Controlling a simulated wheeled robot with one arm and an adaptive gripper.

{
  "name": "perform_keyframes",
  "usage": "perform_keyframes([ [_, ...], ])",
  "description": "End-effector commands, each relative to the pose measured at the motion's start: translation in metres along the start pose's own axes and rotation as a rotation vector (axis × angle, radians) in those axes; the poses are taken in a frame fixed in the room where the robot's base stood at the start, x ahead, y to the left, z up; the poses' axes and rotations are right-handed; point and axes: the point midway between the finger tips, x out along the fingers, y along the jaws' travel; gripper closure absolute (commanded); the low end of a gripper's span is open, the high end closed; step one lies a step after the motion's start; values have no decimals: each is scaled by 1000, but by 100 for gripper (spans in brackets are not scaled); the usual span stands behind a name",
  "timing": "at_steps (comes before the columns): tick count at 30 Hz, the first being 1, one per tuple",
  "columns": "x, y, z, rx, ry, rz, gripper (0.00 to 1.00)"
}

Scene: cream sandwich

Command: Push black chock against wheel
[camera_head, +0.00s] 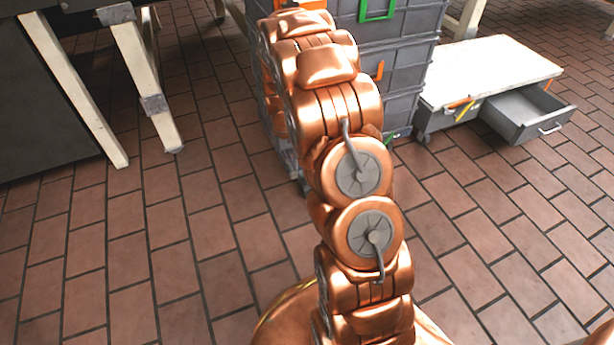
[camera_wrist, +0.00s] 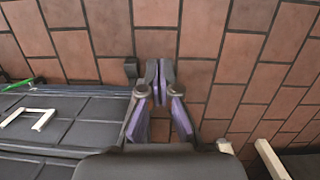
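My gripper (camera_wrist: 160,75) shows in the wrist view with its two dark, purple-lined fingers brought together and nothing visible between them. A small black piece (camera_wrist: 131,70) sits just left of the fingertips, beside the edge of a grey case; I cannot tell whether it is the chock or a wheel. In the head view my copper arm hides the gripper and much of the grey crate stack (camera_head: 405,70). A small dark caster-like part (camera_head: 303,187) shows low on the stack, left of my arm. I cannot make out the chock clearly in the head view.
A low white-topped cabinet (camera_head: 490,68) with an open grey drawer (camera_head: 530,108) stands right of the stack. A table with a pale leg (camera_head: 135,85) and a dark panel (camera_head: 40,110) are at left. Brick-tiled floor (camera_head: 120,250) is clear in front.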

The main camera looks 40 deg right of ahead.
Motion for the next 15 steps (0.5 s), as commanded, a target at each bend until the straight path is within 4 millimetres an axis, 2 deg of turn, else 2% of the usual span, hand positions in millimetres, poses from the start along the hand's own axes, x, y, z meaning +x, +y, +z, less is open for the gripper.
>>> perform_keyframes([
  [1, -14, -8, 11, -7, -2, 1, 100],
  [3, -28, -17, 26, -14, -11, 2, 100],
  [8, -58, -38, 64, -31, -28, 2, 100],
  [15, -95, -65, 127, -59, -58, 1, 100],
])
